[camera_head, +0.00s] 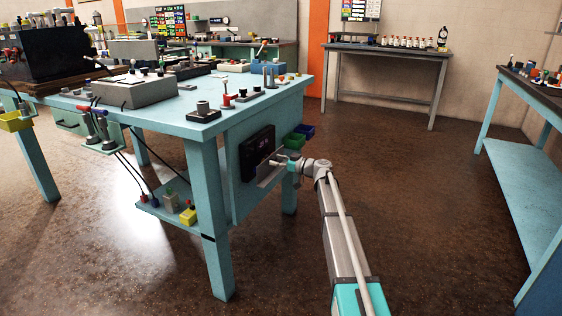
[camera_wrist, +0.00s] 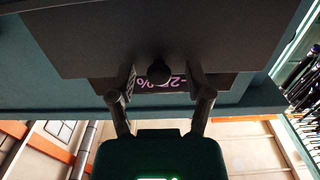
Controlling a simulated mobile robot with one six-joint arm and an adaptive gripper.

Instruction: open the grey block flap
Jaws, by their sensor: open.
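A black block (camera_head: 257,151) is mounted on the side panel of the teal table. A grey flap (camera_head: 268,176) shows as a thin plate at its lower front, beside my gripper (camera_head: 287,162). In the wrist view the flap (camera_wrist: 90,40) is a broad dark grey plate with a round dark knob (camera_wrist: 158,72). My gripper (camera_wrist: 160,80) is open, one finger on each side of the knob, with gaps visible. Part of a display (camera_wrist: 160,84) with pink characters shows beyond the flap's edge. How far the flap stands from the block is hard to tell.
The teal table (camera_head: 205,128) carries grey boxes and small fittings. Blue and green bins (camera_head: 298,136) hang beside the black block. A lower shelf (camera_head: 160,210) holds small parts. Open floor (camera_head: 420,200) lies to the right, up to another teal bench (camera_head: 530,180).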

